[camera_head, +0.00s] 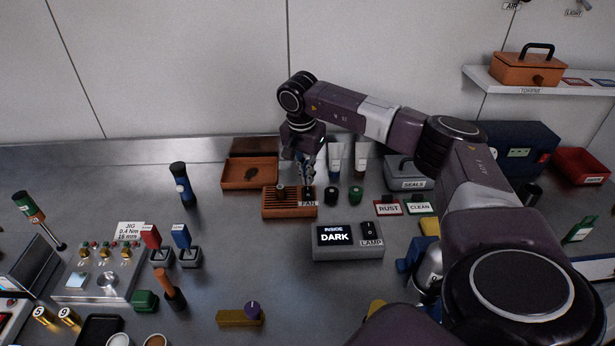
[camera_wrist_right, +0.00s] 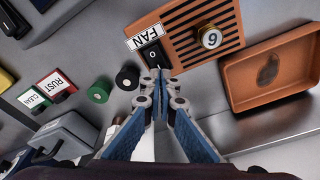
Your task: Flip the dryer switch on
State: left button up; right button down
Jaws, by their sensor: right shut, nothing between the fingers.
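No label reading "dryer" is legible. An orange slatted box (camera_head: 289,213) marked FAN stands mid-bench; it also shows in the right wrist view (camera_wrist_right: 190,45). My right gripper (camera_head: 308,183) is above the switch end of this box, pointing down. In the wrist view its closed fingertips (camera_wrist_right: 160,72) are at the switch's near edge, empty; I cannot tell whether they touch it. In the head view the gripper mostly hides the switch. My left gripper is not in view.
A grey lamp box (camera_head: 347,253) with a DARK display and its own rocker switch stands in front. An orange tray (camera_head: 250,173) is behind the slatted box. Bare bench lies front left of the slatted box.

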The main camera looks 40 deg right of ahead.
aim_at(307, 188)
jog(key=shift+f+b, duration=0.55)
jog(key=shift+f, duration=0.5)
jog(key=shift+s, duration=0.1)
dwell(0.3)
jog(key=shift+r+p, duration=2.8)
jog(key=shift+r, duration=0.75)
jog(key=shift+f, duration=0.1)
